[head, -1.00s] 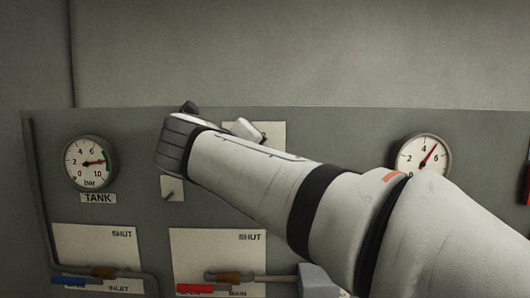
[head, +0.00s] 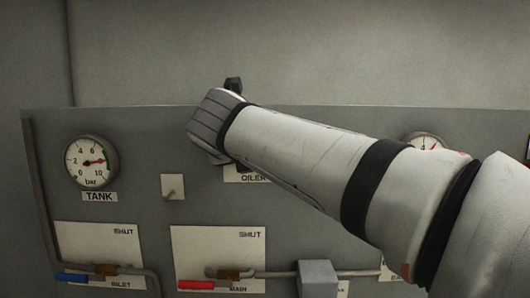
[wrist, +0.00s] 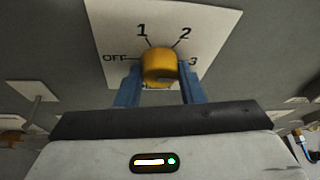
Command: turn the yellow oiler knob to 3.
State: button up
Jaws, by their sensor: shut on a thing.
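In the wrist view the yellow oiler knob (wrist: 158,66) sits on a white plate (wrist: 205,22) marked OFF, 1, 2 and 3. My gripper (wrist: 160,78) has its two blue fingers on either side of the knob and is shut on it. The knob's pointer mark is not clear, so I cannot tell its setting. In the head view my arm hides the knob and fingers. Only the lower part of the OILER plate (head: 245,176) shows below my wrist.
A TANK gauge (head: 91,162) and a small plate with a lever (head: 172,187) are left of my arm. Below are a blue handle (head: 70,279) and a red handle (head: 196,285). My arm partly covers another gauge (head: 425,142) at right. The wall above the panel is bare.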

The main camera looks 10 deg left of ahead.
jog(key=shift+f, duration=0.1)
dwell(0.3)
jog(key=o, duration=1)
jog(key=v, duration=0.7)
jog(key=shift+s+r+b, duration=0.2)
jog(key=shift+s+b, duration=0.15)
